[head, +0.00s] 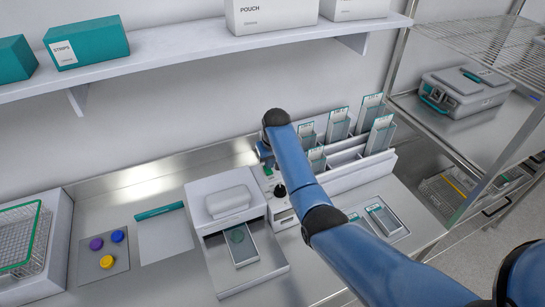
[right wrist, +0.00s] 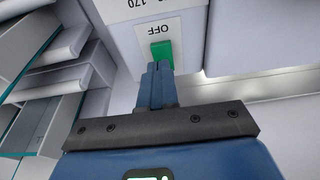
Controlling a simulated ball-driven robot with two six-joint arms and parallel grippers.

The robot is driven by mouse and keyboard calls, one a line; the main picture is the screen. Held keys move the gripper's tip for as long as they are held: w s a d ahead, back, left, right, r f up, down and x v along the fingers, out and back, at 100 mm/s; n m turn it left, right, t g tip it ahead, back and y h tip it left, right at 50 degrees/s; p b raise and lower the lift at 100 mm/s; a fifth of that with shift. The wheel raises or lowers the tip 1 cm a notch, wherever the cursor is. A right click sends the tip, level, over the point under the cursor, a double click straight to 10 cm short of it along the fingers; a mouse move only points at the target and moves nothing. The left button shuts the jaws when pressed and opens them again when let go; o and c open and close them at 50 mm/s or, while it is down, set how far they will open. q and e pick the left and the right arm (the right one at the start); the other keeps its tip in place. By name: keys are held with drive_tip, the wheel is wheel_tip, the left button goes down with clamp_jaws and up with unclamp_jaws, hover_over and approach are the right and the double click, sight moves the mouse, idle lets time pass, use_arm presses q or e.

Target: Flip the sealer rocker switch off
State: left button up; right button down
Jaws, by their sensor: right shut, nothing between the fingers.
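The sealer (head: 238,204) is a white machine on the steel bench, with a clear-topped pouch (head: 240,245) on its front tray. Its rocker switch (right wrist: 161,51) is a small green block on a pale panel, beside a label reading OFF; it also shows partly in the head view (head: 268,171). My right gripper (right wrist: 158,72) is shut and empty. Its fingertips are right at the switch's near edge and cover part of it; I cannot tell whether they touch. In the head view my right arm hides much of the panel. My left gripper is not in view.
A white rack (head: 356,168) with several pouches stands right of the sealer. A mat with purple, blue and yellow caps (head: 107,262) and a wire basket (head: 22,240) lie left. A shelf (head: 180,55) with boxes runs above. A steel rack (head: 470,120) stands at right.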

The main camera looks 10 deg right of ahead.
sight(271, 172)
drive_tip(key=p+v, duration=0.3)
drive_tip(key=v, duration=0.1)
drive_tip(key=shift+w+r, duration=0.1)
drive_tip(key=shift+w, duration=0.05)
drive_tip(key=shift+s+r, duration=0.2)
drive_tip(key=shift+s, duration=0.05)
use_arm(q)
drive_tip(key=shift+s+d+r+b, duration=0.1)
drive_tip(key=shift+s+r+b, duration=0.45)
drive_tip(key=shift+b, duration=0.6)
use_arm(e)
drive_tip(key=s+r, duration=0.5)
drive_tip(key=r, duration=0.2)
drive_tip(key=shift+s+d+r, duration=0.15)
drive_tip(key=shift+d+r, duration=0.25)
drive_tip(key=shift+d, duration=0.1)
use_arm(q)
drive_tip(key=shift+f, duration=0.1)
